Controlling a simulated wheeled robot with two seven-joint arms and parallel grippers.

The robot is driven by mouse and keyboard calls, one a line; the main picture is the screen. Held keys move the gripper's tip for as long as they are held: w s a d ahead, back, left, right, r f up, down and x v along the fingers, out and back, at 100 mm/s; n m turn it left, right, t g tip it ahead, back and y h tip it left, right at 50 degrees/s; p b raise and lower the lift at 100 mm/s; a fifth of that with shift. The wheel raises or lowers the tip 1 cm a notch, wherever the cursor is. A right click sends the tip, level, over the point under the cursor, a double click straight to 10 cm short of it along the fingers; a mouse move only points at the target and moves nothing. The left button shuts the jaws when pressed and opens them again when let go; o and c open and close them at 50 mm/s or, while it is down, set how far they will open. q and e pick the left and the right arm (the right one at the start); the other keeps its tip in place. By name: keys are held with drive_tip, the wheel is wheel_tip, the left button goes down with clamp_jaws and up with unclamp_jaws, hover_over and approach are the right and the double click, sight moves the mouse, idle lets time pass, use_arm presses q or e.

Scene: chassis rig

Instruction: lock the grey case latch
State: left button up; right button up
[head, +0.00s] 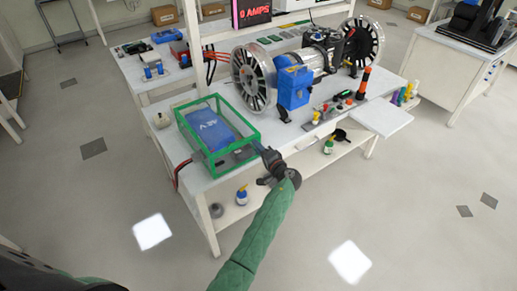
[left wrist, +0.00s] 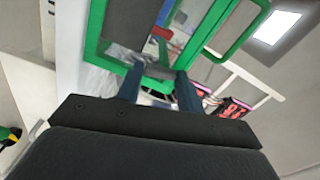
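The case (head: 220,137) is a clear box with a green frame on the bench's near left corner, with a blue block (head: 208,130) inside. Its green frame also fills the top of the left wrist view (left wrist: 96,40). A small grey piece, seemingly the latch (left wrist: 150,69), lies on the frame's near edge. My left gripper (head: 263,153) is at the case's right front corner. In the left wrist view its two dark fingers (left wrist: 158,88) are apart, tips at the grey piece. I cannot tell whether they touch it. My right gripper is out of view.
A blue motor unit (head: 293,88) with spoked wheels (head: 253,77) stands behind the case. Several small tools and coloured parts lie on the bench right of it. Bottles (head: 241,196) stand on the lower shelf. The floor in front is clear.

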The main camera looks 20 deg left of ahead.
use_arm(q)
drive_tip(key=c, duration=0.4)
